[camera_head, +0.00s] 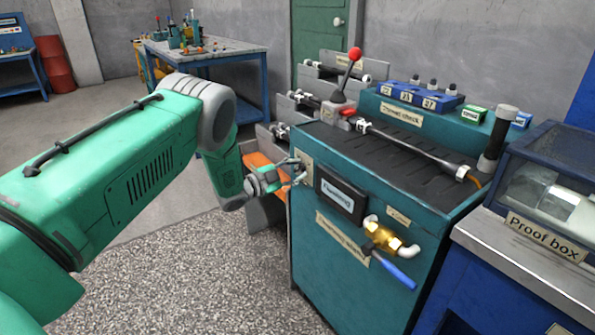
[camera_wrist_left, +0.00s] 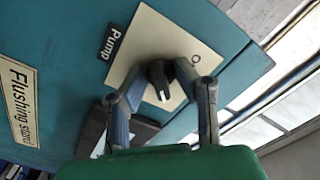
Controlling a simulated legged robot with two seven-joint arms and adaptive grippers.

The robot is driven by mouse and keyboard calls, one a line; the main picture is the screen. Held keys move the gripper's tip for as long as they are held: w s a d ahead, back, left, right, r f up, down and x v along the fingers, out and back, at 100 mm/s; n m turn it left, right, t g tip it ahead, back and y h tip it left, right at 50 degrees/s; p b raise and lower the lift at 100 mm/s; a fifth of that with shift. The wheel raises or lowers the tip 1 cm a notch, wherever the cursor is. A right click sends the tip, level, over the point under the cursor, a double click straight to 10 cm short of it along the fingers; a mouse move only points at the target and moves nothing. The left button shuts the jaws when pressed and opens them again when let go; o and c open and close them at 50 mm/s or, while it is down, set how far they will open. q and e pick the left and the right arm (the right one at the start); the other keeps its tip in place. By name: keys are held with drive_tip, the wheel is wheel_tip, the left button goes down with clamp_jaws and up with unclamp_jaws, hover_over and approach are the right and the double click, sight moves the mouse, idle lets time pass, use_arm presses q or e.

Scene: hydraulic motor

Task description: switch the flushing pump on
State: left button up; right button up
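The teal flushing stand (camera_head: 345,265) has a pale switch plate (camera_head: 307,167) on its front, left of a black display (camera_head: 341,194). In the left wrist view a label reading "Pump" (camera_wrist_left: 112,42) sits beside the plate (camera_wrist_left: 150,42), which carries a black rotary knob (camera_wrist_left: 158,75) with a white pointer line. My left gripper (camera_head: 290,172) is at the plate in the head view. In the left wrist view its two fingers (camera_wrist_left: 160,91) are spread, one on each side of the knob, with visible gaps. I cannot tell its exact depth. My right gripper is not in view.
A red-balled lever (camera_head: 355,54) rises from the stand's top. A brass fitting (camera_head: 380,236) and a blue-handled valve (camera_head: 397,272) stick out from its front. The proof box (camera_head: 545,238) stands at right. An orange-topped bin (camera_head: 262,176) lies behind my gripper. Floor at front left is clear.

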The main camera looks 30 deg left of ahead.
use_arm(q)
drive_tip(key=shift+o, duration=0.3)
drive_tip(key=shift+s+a, duration=0.1)
drive_tip(key=shift+s, duration=0.1)
drive_tip(key=v, duration=1.2)
drive_tip(key=shift+w+a+f, duration=0.1)
drive_tip(key=shift+f, duration=0.05)
drive_tip(key=s+d+f+n+g+y+p, duration=0.55)
drive_tip(key=s+d+f+n, duration=0.25)
drive_tip(key=s+d+f, duration=0.3)
drive_tip(key=s+d+n+g+p, duration=0.1)
drive_tip(key=s+d+g, duration=0.3)
drive_tip(key=s, duration=0.9)
drive_tip(key=s+d+n+g+y+p, duration=0.1)
drive_tip(key=s+d+n+g, duration=0.3)
drive_tip(key=s, duration=1)
drive_tip(key=shift+d+r+g+p, duration=0.2)
drive_tip(key=shift+d+g+p, duration=0.15)
drive_tip(key=shift+g, duration=0.9)
